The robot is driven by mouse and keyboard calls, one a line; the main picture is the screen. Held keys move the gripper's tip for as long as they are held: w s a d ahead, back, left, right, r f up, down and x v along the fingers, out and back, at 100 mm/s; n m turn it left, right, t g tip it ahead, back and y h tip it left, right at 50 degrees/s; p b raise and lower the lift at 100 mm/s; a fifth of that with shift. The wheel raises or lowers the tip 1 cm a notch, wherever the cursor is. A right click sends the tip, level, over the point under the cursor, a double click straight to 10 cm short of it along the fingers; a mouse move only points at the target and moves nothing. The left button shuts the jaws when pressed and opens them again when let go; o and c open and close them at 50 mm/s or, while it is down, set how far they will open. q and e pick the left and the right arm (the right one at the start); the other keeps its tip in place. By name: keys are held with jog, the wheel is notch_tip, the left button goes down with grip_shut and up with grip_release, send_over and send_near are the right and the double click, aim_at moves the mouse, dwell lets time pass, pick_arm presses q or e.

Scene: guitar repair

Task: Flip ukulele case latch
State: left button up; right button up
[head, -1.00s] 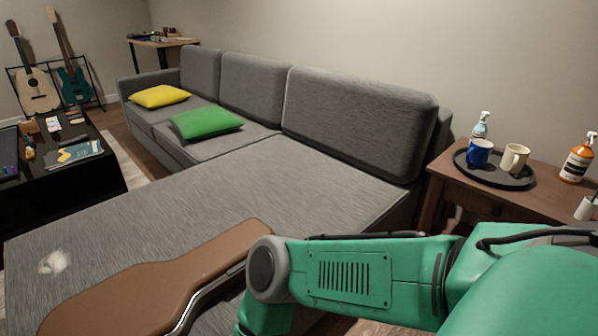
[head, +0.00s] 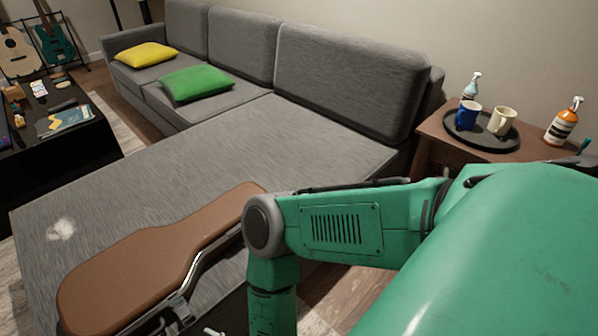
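The brown ukulele case (head: 140,270) lies shut on the grey chaise of the sofa, at the lower left in the head view. Its near side has a metal rim, and a metal latch (head: 181,308) shows low on that side near the bottom edge. I cannot tell whether the latch is flipped. My green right arm comes in from the right and bends down just right of the case's narrow end. The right gripper is below the frame. My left arm and gripper do not show. A small pale piece at the bottom edge is too cut off to identify.
The sofa chaise (head: 200,150) is clear beyond the case except for a white patch (head: 61,230). A side table (head: 440,128) with a tray, two mugs and bottles stands at the right. A black table (head: 90,150) with small items stands at the left.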

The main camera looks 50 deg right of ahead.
jog(key=s+d+r+g+h+p, duration=0.1)
jog(key=s+d+r+g, duration=0.2)
jog(key=d, duration=0.4)
jog(key=s+d+r+g+h+p, duration=0.1)
jog(key=s+d+r+g+p, duration=0.1)
jog(key=s+d+r+g, duration=0.2)
jog(key=s+d+r+g+h+p, duration=0.1)
jog(key=s+d+r+g, duration=0.2)
jog(key=s+d+g, duration=0.3)
jog(key=shift+s+d+r+m+g+p, duration=0.25)
jog(key=shift+s+d, duration=0.9)
jog(key=shift+d, duration=1.15)
jog(key=shift+s+d+r+m+g, duration=0.35)
jog(key=shift+s+d+r+g, duration=0.1)
jog(key=shift+s+d+r, duration=0.35)
jog(key=shift+f, duration=0.15)
